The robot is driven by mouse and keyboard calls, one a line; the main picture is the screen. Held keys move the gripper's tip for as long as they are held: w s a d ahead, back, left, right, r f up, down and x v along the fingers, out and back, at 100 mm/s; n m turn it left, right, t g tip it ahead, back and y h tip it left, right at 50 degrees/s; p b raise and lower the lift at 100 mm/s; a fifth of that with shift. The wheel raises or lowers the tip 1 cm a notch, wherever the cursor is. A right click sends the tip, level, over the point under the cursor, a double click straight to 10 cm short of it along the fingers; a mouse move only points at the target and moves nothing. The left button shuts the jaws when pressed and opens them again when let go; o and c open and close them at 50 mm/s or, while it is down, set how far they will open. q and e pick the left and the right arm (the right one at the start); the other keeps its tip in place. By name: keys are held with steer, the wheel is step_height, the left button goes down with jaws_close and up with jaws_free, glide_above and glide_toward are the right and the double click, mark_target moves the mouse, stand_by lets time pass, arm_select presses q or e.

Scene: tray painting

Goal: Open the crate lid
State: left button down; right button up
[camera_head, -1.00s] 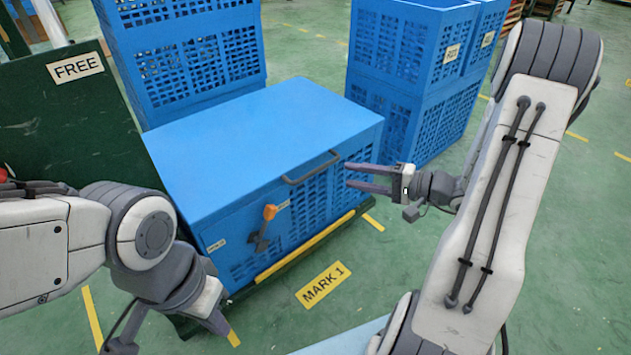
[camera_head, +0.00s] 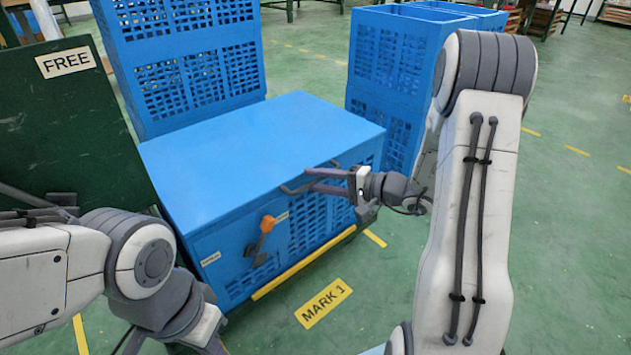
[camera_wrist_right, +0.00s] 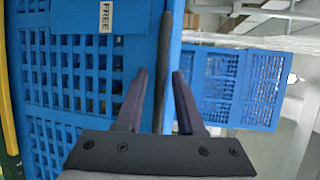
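The blue crate (camera_head: 205,235) stands in the middle of the head view with its flat lid (camera_head: 250,140) shut. A dark bar handle (camera_head: 291,190) runs along the lid's front edge; it also shows in the right wrist view (camera_wrist_right: 164,50). My right gripper (camera_head: 312,180) is at the handle, and its fingers partly cover it. In the right wrist view its two fingers (camera_wrist_right: 157,75) are apart, with the bar running between them. An orange-knobbed latch (camera_head: 267,224) is on the crate's front. My left gripper is at the bottom left edge, mostly cut off.
Tall stacked blue crates (camera_head: 195,65) stand behind the crate, and more stacked crates (camera_head: 400,60) stand to the right. A dark green board marked FREE (camera_head: 70,130) is at the left. A yellow MARK 1 label (camera_head: 323,303) lies on the open green floor in front.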

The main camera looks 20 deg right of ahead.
jaws_close()
stand_by(1.1)
